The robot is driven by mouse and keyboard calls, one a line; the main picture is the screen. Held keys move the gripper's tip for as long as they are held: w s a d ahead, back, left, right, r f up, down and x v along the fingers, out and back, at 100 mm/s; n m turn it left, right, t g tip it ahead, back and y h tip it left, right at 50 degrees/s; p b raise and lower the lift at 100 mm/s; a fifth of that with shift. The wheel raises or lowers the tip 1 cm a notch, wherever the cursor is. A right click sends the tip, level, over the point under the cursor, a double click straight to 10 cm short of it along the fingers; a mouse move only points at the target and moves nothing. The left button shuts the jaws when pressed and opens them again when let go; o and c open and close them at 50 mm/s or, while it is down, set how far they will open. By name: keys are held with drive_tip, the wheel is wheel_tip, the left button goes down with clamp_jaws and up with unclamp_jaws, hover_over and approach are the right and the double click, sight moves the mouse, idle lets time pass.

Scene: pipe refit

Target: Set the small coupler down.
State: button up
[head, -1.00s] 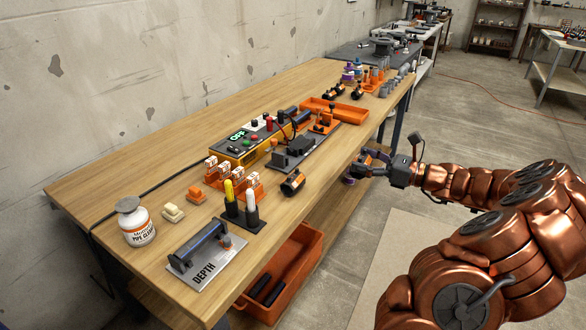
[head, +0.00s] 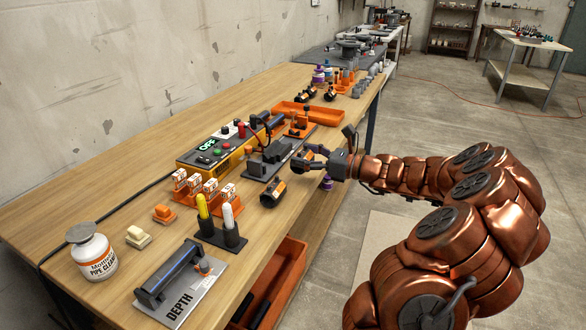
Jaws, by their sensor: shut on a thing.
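My gripper (head: 308,160) is over the right edge of the workbench (head: 130,188), beside the dark tool block. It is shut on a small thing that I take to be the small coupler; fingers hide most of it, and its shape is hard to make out. Whether it touches the bench top is not clear. A black-and-orange coupler (head: 272,193) lies on the bench in front of my gripper, apart from it.
A dark fixture (head: 268,160) stands left of my gripper, with an orange tray (head: 308,114) behind. Marker pens (head: 229,216), a depth gauge (head: 178,281) and a white bottle (head: 93,252) stand nearer. An orange bin (head: 262,290) sits below the bench edge. Bare wood lies front left.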

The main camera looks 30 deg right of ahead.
drive_tip(key=shift+w+a+f, duration=0.15)
drive_tip(key=shift+w+a, duration=0.8)
drive_tip(key=shift+w+a+f+b, duration=0.1)
drive_tip(key=shift+f+b, duration=0.2)
drive_tip(key=shift+f, duration=0.6)
drive_tip(key=shift+w+a+f+b, duration=0.1)
drive_tip(key=shift+f+b, duration=0.2)
drive_tip(key=shift+f, duration=0.55)
drive_tip(key=shift+f, duration=0.1)
drive_tip(key=o, duration=1.1)
drive_tip(key=shift+o, duration=0.2)
drive_tip(key=shift+d, duration=0.15)
drive_tip(key=p+v, duration=0.1)
drive_tip(key=v, duration=1.1)
